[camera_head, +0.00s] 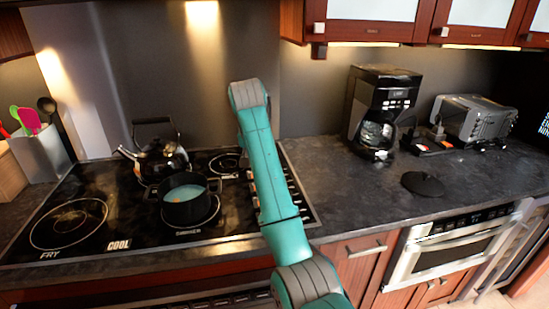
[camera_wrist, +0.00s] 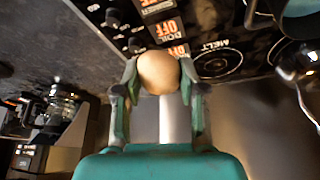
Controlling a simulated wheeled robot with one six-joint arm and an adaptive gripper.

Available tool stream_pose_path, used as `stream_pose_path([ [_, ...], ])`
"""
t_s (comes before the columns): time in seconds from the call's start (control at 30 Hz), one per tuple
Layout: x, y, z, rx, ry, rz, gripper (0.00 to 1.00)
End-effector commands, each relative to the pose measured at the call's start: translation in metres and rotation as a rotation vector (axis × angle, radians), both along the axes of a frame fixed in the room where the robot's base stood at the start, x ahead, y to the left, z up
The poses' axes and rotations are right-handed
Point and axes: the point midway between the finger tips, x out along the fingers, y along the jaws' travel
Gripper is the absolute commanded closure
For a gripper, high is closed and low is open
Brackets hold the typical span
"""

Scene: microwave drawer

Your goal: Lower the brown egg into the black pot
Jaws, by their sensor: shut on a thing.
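The brown egg (camera_wrist: 157,72) is held between the two fingers of my gripper (camera_wrist: 159,78) in the wrist view. The black pot (camera_head: 188,211) stands on a front burner of the stove in the head view, with pale blue liquid inside and a small orange-brown patch that I cannot identify. Part of the pot (camera_wrist: 268,29) also shows at the top right of the wrist view, apart from the egg. My gripper and the egg cannot be made out in the head view, where my arm covers that area.
A kettle (camera_head: 160,158) stands close behind the pot. The black stovetop (camera_head: 108,187) carries printed labels. A coffee maker (camera_head: 379,109), a toaster oven (camera_head: 476,119) and a black lid-like disc (camera_head: 422,184) are on the counter to the right. A utensil holder (camera_head: 41,155) stands at the left.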

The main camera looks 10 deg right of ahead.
Motion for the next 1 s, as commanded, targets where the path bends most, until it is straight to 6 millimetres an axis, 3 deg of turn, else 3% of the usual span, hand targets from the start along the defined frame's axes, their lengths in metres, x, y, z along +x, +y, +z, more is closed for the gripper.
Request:
stream_pose_path([
  [1.0,0.02,0.171,-0.015,-0.001,0.0,0.002,0.71],
])
